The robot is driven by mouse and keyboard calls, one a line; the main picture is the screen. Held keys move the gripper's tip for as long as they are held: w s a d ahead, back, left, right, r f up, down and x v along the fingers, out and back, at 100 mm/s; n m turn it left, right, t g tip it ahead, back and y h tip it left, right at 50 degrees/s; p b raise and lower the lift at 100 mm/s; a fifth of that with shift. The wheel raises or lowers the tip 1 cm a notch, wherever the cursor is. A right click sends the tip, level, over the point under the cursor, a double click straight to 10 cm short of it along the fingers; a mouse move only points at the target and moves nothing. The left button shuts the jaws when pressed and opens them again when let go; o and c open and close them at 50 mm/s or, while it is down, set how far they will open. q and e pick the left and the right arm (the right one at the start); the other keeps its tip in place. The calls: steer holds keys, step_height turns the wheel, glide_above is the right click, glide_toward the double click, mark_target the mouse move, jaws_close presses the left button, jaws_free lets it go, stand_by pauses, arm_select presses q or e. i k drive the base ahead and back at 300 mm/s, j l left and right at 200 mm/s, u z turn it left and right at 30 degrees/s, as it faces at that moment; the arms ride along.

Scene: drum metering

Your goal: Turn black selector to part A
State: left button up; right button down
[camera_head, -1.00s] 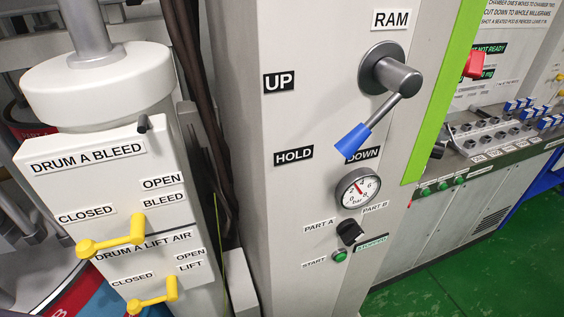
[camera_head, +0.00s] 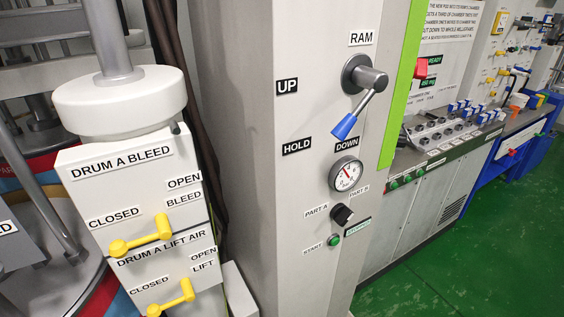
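The black selector (camera_head: 342,214) is a small knob on the front of the grey column, below the round pressure gauge (camera_head: 346,174). The PART A label (camera_head: 316,211) is to its left and the PART B label (camera_head: 359,189) is above it to the right. The exact way the knob points is too small to tell. A green START button (camera_head: 334,240) sits below it. Neither of my grippers shows in the head view.
The blue-tipped RAM lever (camera_head: 346,125) sticks out above the gauge, pointing toward DOWN. Yellow handles (camera_head: 142,238) stick out of the drum A box at left. Green floor (camera_head: 430,270) is clear at right. A bench (camera_head: 440,150) stands behind.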

mark_target(340, 213)
steer(key=l+u, duration=0.1)
steer(key=u, duration=0.35)
steer(key=i+l+u, duration=0.1)
steer(key=u, duration=0.35)
steer(key=l+u, duration=0.2)
steer(key=u, duration=0.25)
steer(key=l+u, duration=0.15)
steer(key=u, duration=0.25)
steer(key=k+l+u, duration=0.1)
steer(key=l+u, duration=0.15)
steer(key=k+l+u, duration=0.25)
steer(key=l, duration=0.15)
steer(key=l+u, duration=0.25)
steer(key=k+l+u, duration=0.15)
steer(key=k+l, duration=0.15)
steer(key=l, duration=0.2)
steer(key=k+l+u, duration=0.15)
steer(key=k+l, duration=0.2)
steer(key=l, duration=0.1)
